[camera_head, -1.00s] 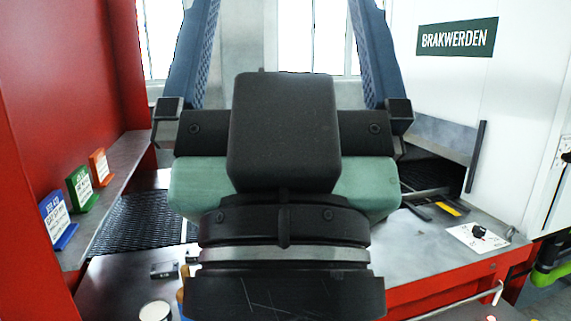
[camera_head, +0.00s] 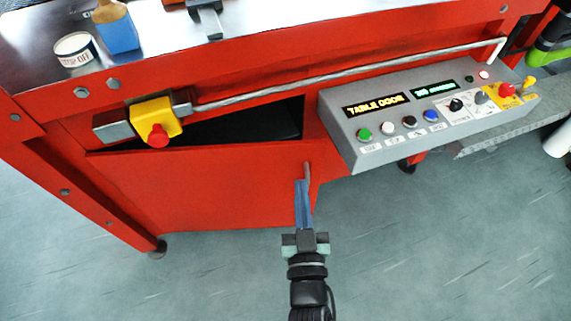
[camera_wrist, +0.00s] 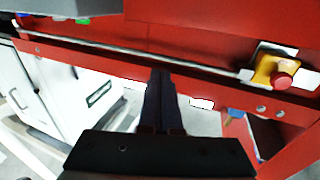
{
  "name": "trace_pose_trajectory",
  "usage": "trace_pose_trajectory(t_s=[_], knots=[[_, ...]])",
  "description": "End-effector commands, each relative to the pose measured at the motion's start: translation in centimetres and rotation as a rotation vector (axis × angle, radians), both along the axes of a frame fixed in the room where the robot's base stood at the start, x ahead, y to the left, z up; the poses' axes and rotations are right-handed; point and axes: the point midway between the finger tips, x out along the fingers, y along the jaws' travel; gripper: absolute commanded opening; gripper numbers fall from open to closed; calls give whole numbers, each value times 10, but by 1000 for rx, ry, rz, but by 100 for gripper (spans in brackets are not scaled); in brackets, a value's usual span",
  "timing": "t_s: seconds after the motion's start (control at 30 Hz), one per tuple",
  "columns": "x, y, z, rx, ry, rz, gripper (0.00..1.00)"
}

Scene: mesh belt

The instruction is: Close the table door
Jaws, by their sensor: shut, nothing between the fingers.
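The table door (camera_head: 190,190) is a red panel low on the front of the red table. It stands ajar: a dark wedge-shaped gap (camera_head: 260,122) shows above its top edge, widest towards the right. A short grey upright handle (camera_head: 307,171) is near its right edge. My gripper (camera_head: 302,183) is shut and empty, its blue fingers pointing up the picture beside the handle at the door's right edge. I cannot tell whether they touch it. In the wrist view my gripper (camera_wrist: 160,75) shows dark fingers together in front of the red table.
A grey control panel (camera_head: 345,125) lit "TABLE DOOR" juts out at the right. A metal rail (camera_head: 350,66) runs along the front above the door. A yellow box with a red button (camera_head: 157,140) sits at the left. The floor (camera_head: 430,250) in front is clear.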

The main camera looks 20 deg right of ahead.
Motion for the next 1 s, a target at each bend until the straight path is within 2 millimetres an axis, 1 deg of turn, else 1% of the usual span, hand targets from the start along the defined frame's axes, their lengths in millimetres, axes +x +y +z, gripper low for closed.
trace_pose_trajectory(t_s=[0.03, 0.1, 0.17, 0.27, 0.37, 0.7, 0.8, 1.0], knots=[[-12, 3, -28, 11, 24, 2, 0], [-21, 7, -43, 21, 40, 7, 0], [-24, 8, -49, 25, 46, 9, 0], [-19, 7, -50, 26, 46, 10, 0], [-5, 4, -48, 24, 43, 10, 0], [61, -12, -49, 23, 44, 10, 0], [78, -17, -49, 23, 45, 9, 0], [102, -23, -49, 24, 46, 9, 0]])
